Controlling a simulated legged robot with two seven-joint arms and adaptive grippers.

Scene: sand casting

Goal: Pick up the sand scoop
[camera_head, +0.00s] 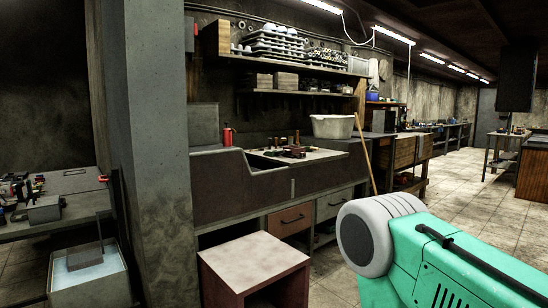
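I cannot make out a sand scoop for certain in the head view. Several small tools and dark pieces (292,150) lie on the workbench (240,190), too small to tell apart. A white tub (332,125) stands at the right end of this bench; its inside is hidden. A long wooden handle (365,155) leans against the bench below the tub, and what is at its end cannot be seen. Neither of my grippers is in view.
A concrete pillar (150,150) stands at left. A low reddish stand (255,262) is in front of the bench. Left of the pillar are a cluttered table (80,183) and a pale bin (95,292). Tiled floor (455,195) is open at right, with benches beyond.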

